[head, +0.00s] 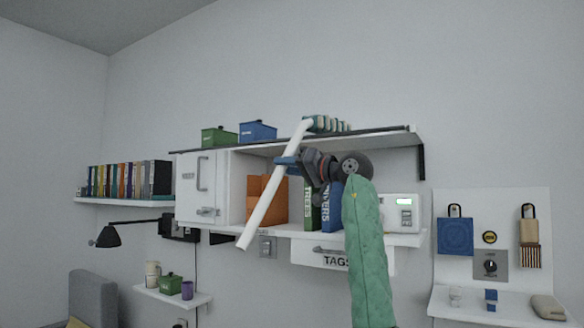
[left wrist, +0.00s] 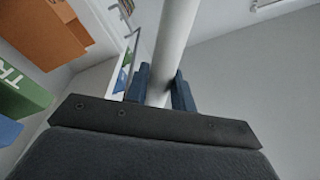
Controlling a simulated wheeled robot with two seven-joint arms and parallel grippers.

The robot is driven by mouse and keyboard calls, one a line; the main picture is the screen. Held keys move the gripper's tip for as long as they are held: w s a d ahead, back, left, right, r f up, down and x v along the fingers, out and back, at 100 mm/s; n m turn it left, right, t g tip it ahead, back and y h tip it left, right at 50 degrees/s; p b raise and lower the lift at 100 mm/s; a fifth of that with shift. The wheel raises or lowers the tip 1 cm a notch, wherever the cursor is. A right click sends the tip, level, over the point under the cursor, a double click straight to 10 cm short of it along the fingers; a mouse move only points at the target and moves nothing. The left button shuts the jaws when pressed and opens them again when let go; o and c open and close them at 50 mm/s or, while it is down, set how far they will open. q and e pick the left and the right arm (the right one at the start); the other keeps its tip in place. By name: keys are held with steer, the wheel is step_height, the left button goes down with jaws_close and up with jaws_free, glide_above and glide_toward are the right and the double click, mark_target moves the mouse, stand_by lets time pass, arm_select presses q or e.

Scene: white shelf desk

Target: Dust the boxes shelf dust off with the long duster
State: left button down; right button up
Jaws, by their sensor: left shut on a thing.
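My left gripper (head: 288,161) is shut on the pole in front of the shelf desk; the pole slants from lower left to upper right. In the left wrist view the pole (left wrist: 174,45) passes between the blue fingers (left wrist: 160,88). The duster head is at the top shelf (head: 385,132), right of a green box (head: 219,137) and a blue box (head: 258,132). Whether the head touches the shelf, I cannot tell. No dust can be made out. My right gripper is not in view.
Below the top shelf are a white cabinet (head: 197,186), an orange box (head: 262,190), green and blue books (head: 312,205) and a white device (head: 403,212). A black lamp (head: 108,236) and a bookshelf (head: 120,201) are at left. A pegboard (head: 490,205) hangs at right.

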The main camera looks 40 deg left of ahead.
arm_select(q)
steer(key=shift+f+x, duration=0.15)
steer(key=shift+x, duration=1.15)
steer(key=shift+f+x, duration=0.2)
steer(key=shift+x, duration=1.1)
steer(key=shift+a, duration=0.15)
steer(key=shift+f+x, duration=0.15)
steer(key=shift+x, duration=0.6)
steer(key=shift+f+x, duration=0.1)
steer(key=shift+x, duration=0.65)
steer(key=shift+w, duration=0.1)
steer(key=s+d+r+b, duration=0.1)
steer(key=s+d+r, duration=0.1)
steer(key=s, duration=0.8)
steer(key=s+d+r+b, duration=0.2)
steer(key=s+d, duration=0.1)
steer(key=s, duration=0.8)
steer(key=shift+s, duration=0.25)
